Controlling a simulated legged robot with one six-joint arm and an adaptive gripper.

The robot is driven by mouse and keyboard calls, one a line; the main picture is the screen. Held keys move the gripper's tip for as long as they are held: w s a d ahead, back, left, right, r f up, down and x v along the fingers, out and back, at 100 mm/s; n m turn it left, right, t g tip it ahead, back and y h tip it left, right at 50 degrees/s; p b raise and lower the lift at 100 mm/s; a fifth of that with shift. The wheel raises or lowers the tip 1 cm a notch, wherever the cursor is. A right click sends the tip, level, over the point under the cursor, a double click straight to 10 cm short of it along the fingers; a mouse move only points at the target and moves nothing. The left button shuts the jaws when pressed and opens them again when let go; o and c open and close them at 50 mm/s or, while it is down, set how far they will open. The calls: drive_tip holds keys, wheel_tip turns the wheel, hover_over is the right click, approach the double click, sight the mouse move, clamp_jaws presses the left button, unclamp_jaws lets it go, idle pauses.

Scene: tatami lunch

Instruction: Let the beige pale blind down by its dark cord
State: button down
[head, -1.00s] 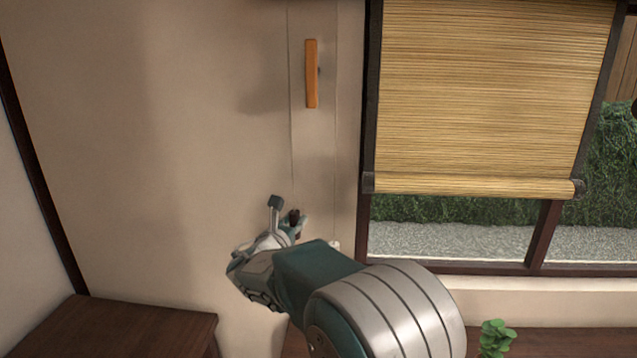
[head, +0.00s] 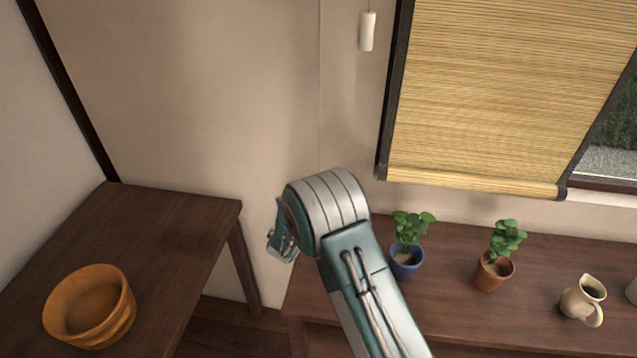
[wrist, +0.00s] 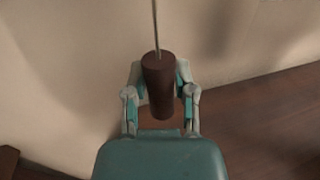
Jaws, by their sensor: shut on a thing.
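The beige slatted blind (head: 500,90) hangs over the window in the head view. Its bottom bar is close to the sill, and its top is out of frame. My gripper (head: 281,246) is low by the wall, left of the blind, partly hidden by my own arm. In the wrist view my gripper (wrist: 160,105) is shut on the dark brown pull (wrist: 158,85), which stands upright between the fingers. The cord (wrist: 155,25) runs up from the pull. It shows as a thin line on the wall (head: 320,80).
A pale pull (head: 367,32) hangs on another cord near the window frame. A low bench with a blue-potted plant (head: 406,262), a terracotta-potted plant (head: 494,270) and a jug (head: 582,302) lies below. A side table (head: 195,222) with a wooden bowl (head: 90,318) stands left.

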drive_tip(key=shift+f, duration=0.3)
drive_tip(key=shift+c, duration=2.1)
unclamp_jaws()
drive_tip(key=shift+a, duration=0.1)
drive_tip(key=shift+w, duration=0.1)
drive_tip(key=v, duration=1.2)
drive_tip(key=shift+a, duration=0.15)
